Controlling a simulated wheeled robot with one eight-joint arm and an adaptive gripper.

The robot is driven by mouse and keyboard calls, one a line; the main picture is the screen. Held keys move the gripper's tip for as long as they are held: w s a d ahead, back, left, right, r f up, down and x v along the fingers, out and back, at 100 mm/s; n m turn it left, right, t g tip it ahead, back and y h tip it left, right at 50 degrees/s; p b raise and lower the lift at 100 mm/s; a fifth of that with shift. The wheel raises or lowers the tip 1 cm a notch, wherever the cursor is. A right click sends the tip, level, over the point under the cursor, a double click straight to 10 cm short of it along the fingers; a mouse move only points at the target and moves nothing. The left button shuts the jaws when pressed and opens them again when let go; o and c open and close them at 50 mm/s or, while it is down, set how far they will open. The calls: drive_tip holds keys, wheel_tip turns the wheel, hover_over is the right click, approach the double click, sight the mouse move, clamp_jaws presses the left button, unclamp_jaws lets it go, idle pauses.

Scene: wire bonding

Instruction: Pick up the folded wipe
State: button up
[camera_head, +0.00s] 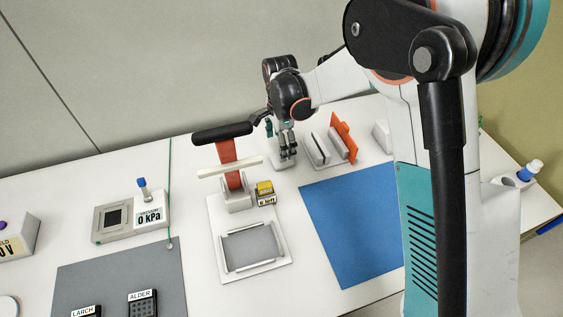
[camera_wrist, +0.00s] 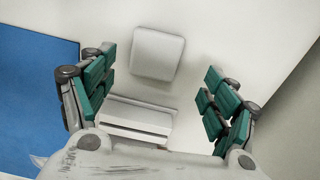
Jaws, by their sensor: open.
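A pale, flat square with rounded corners (camera_wrist: 157,53) lies on the white table in the wrist view. It looks like the folded wipe. My gripper (camera_wrist: 155,103) is open, with its teal-padded fingers spread wide and nothing held between them. The square lies beyond the fingers, near the upper middle of the wrist view. In the head view my gripper (camera_head: 284,140) points down at the back of the table, left of the orange-backed stand. A small white piece shows by its fingertips there; I cannot tell whether it is the wipe.
A white stepped block (camera_wrist: 137,118) shows low between the fingers in the wrist view. A blue mat (camera_head: 352,222) lies in front. The orange-backed stand (camera_head: 344,137), a lever press (camera_head: 233,165) and a yellow-topped box (camera_head: 265,194) stand close by.

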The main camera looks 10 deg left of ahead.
sight(274, 158)
drive_tip(key=shift+s+d+f+b, duration=0.15)
drive_tip(key=shift+f+b, duration=0.55)
drive_tip(key=shift+f, duration=0.65)
drive_tip(key=shift+s+d+f+b, duration=0.1)
drive_tip(key=shift+f+b, duration=0.55)
drive_tip(key=shift+f, duration=0.7)
drive_tip(key=shift+c, duration=0.2)
drive_tip(key=c, duration=0.8)
